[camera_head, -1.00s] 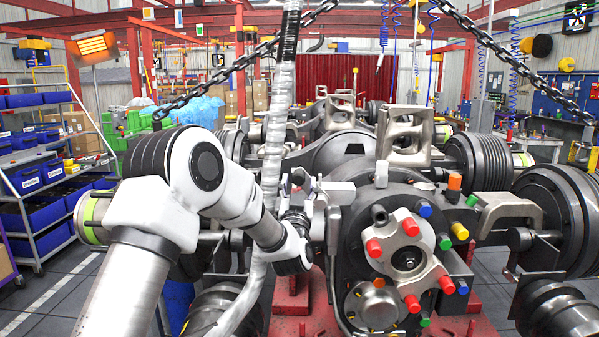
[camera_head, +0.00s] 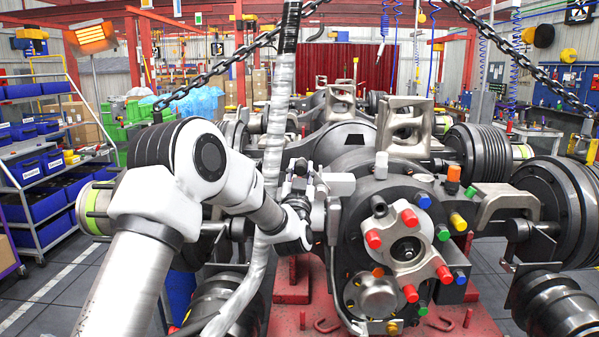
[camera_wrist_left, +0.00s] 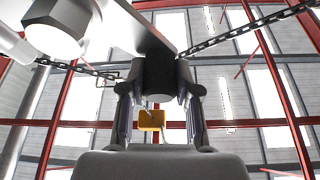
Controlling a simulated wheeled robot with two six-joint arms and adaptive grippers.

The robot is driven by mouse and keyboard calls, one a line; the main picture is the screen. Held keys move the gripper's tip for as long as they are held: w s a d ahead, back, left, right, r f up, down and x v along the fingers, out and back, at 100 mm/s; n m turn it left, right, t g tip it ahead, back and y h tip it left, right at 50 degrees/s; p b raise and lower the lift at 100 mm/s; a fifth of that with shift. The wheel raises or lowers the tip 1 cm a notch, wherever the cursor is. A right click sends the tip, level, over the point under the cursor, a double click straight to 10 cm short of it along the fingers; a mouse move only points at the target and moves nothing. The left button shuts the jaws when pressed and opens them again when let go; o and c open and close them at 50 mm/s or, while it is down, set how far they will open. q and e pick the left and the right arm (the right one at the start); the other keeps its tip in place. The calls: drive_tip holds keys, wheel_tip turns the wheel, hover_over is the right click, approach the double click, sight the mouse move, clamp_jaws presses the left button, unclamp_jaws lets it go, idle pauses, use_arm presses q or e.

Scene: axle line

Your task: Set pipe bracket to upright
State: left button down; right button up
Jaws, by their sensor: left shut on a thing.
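My left arm comes in from the left in the head view. Its gripper (camera_head: 303,180) is beside the left edge of the axle's round housing (camera_head: 352,225). In the left wrist view the two fingers (camera_wrist_left: 160,112) are shut on a dark block-like end of a flat grey part, which I take to be the pipe bracket (camera_wrist_left: 150,28). The part slants up and left from the fingers. In the head view pale blocky metal (camera_head: 338,184) shows right of the gripper; I cannot tell whether it belongs to the held bracket. My right gripper is not in view.
The housing carries red, blue, green and yellow caps, with a large metal bracket (camera_head: 408,125) above. A hex bolt head (camera_wrist_left: 55,28) is close in the left wrist view. Chains (camera_head: 235,68) hang overhead. A shelf with blue bins (camera_head: 45,165) stands left.

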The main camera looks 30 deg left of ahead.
use_arm(q)
drive_tip(key=shift+w+d+r+m+h, duration=0.25)
drive_tip(key=shift+w+d+m+h, duration=0.4)
drive_tip(key=shift+m, duration=1.1)
drive_tip(key=shift+w+d+r+m+h, duration=0.25)
drive_tip(key=shift+d+m+h, duration=0.7)
drive_tip(key=shift+m, duration=0.75)
drive_tip(key=shift+w+d+r+m+h, duration=0.45)
drive_tip(key=shift+m+h, duration=0.55)
drive_tip(key=shift+m, duration=0.75)
drive_tip(key=shift+d+f, duration=0.1)
drive_tip(key=shift+f, duration=0.05)
drive_tip(key=c, duration=0.9)
unclamp_jaws()
drive_tip(key=shift+o, duration=0.4)
